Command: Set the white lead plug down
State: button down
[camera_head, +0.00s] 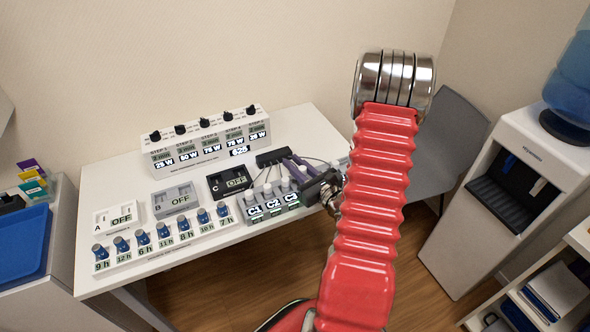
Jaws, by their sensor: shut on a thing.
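My gripper (316,188) is small and dark in this view, at the right edge of the white table (215,247), beside the grey block with labels C1, C2 and C3 (272,209). It is shut, with its tips toward the block. The white lead plug in it is too small and covered to make out clearly. Several pale plug tops with thin leads stand over the grey block. I cannot tell whether the held plug touches anything.
A row of blue-knobbed timers (163,236) lines the table's front. Switch boxes A (115,217), B (175,200) and a black one (229,182) read OFF. A long step panel (205,143) stands behind. A grey chair (452,140) and water dispenser (505,190) are right.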

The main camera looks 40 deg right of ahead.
jog(key=shift+f, duration=1.1)
jog(key=shift+f, duration=0.15)
jog(key=c, duration=1.9)
grip_release()
jog(key=s+a, duration=0.1)
jog(key=s, duration=1.1)
jog(key=shift+r, duration=0.45)
jog(key=shift+w+a, duration=0.1)
